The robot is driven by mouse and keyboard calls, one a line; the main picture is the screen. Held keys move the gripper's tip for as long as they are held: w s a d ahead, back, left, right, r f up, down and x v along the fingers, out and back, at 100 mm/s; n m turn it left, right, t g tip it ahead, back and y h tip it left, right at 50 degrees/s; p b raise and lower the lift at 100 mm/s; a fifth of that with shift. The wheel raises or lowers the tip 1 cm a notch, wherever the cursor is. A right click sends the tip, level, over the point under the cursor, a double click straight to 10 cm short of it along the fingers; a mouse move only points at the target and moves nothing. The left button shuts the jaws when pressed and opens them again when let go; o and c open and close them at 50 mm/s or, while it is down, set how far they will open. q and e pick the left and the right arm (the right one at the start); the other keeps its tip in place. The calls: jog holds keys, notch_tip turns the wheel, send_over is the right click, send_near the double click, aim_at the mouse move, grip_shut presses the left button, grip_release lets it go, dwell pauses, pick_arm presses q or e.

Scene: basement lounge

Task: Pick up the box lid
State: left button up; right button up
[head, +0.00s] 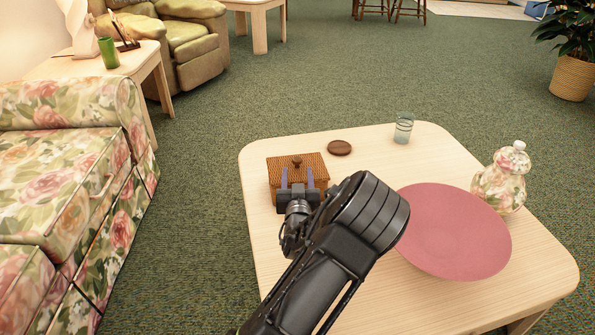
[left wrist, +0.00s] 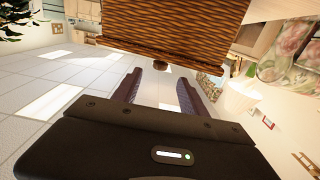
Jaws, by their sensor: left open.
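The woven brown wicker box (head: 279,188) stands near the far left corner of the light wood table. Its lid (head: 310,158) is on, with a small dark knob (head: 296,161) on top. My left gripper (head: 297,175) is at the near side of the box, with its two fingers spread and pointing at the knob. In the left wrist view, the wicker box (left wrist: 180,28) fills the top of the picture. The knob (left wrist: 160,66) shows centred beyond the fingertips of the open left gripper (left wrist: 160,78). Nothing is held. My right gripper is not in view.
On the table (head: 440,150) are a dark brown round disc (head: 340,148), a glass (head: 403,128), a large pink plate (head: 455,230) and a floral jar (head: 500,180). A floral sofa (head: 70,180) stands to the left. The table between box and glass is mostly clear.

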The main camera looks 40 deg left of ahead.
aim_at(297, 162)
pick_arm(q)
jog(key=shift+w+a, duration=0.1)
jog(key=shift+w, duration=0.05)
jog(key=b+x, duration=0.2)
jog(key=x, duration=0.2)
jog(key=shift+w+f, duration=0.1)
jog(key=shift+f, duration=0.05)
jog(key=shift+w+a, duration=0.3)
jog(key=shift+w, duration=0.05)
jog(key=shift+c, duration=0.3)
grip_shut()
dwell(0.4)
